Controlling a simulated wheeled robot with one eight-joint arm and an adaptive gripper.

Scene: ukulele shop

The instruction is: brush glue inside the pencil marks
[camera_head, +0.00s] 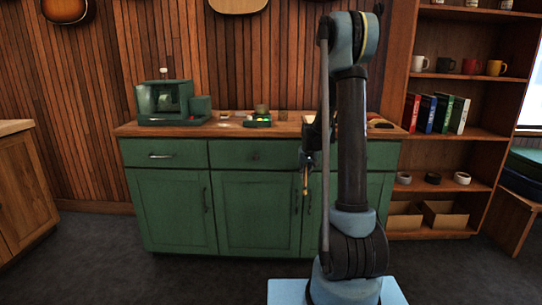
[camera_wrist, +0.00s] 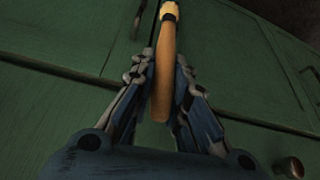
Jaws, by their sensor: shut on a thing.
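My gripper (camera_head: 308,160) is in front of the green cabinet, below the worktop edge. In the wrist view my gripper (camera_wrist: 167,92) is shut on the wooden handle of a brush (camera_wrist: 166,65). In the head view the brush (camera_head: 305,182) hangs below my gripper, roughly upright, in front of the cabinet doors. No pencil marks or glue can be made out in either view. My arm hides part of the worktop.
The green cabinet (camera_head: 255,212) has a wooden worktop (camera_head: 215,129). A green machine (camera_head: 165,100) stands at its left, and a small green tray (camera_head: 258,123) lies near its middle. A shelf unit (camera_head: 453,82) with mugs and books stands at the right. The floor at left is clear.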

